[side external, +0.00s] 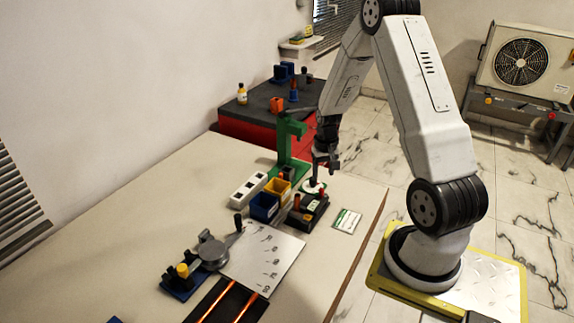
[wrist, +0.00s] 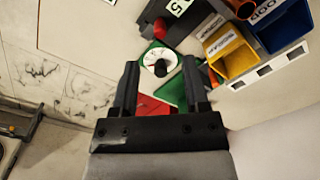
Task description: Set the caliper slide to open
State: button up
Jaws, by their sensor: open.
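My gripper (side external: 325,165) hangs over the far part of the table, beside the green stand. In the wrist view my gripper (wrist: 160,75) has its two black fingers apart, with nothing held between them. A round white dial on a green base (wrist: 160,62) shows between and beyond the fingertips; in the side view this dial (side external: 314,188) lies just below the gripper. Close by is a black block with red knobs (side external: 306,212), partly in the wrist view (wrist: 160,27). I cannot tell which part is the caliper slide or how it is set.
The green stand (side external: 286,150) rises close left of my gripper. Yellow (side external: 277,190) and blue (side external: 264,207) bins and a white socket strip (side external: 248,188) are nearby. A grey round clamp (side external: 212,252) and a marked plate (side external: 262,258) lie nearer. The table's right front is clear.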

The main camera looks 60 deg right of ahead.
aim_at(322, 190)
jog(key=shift+f, duration=0.15)
jog(key=shift+f, duration=3.8)
grip_shut()
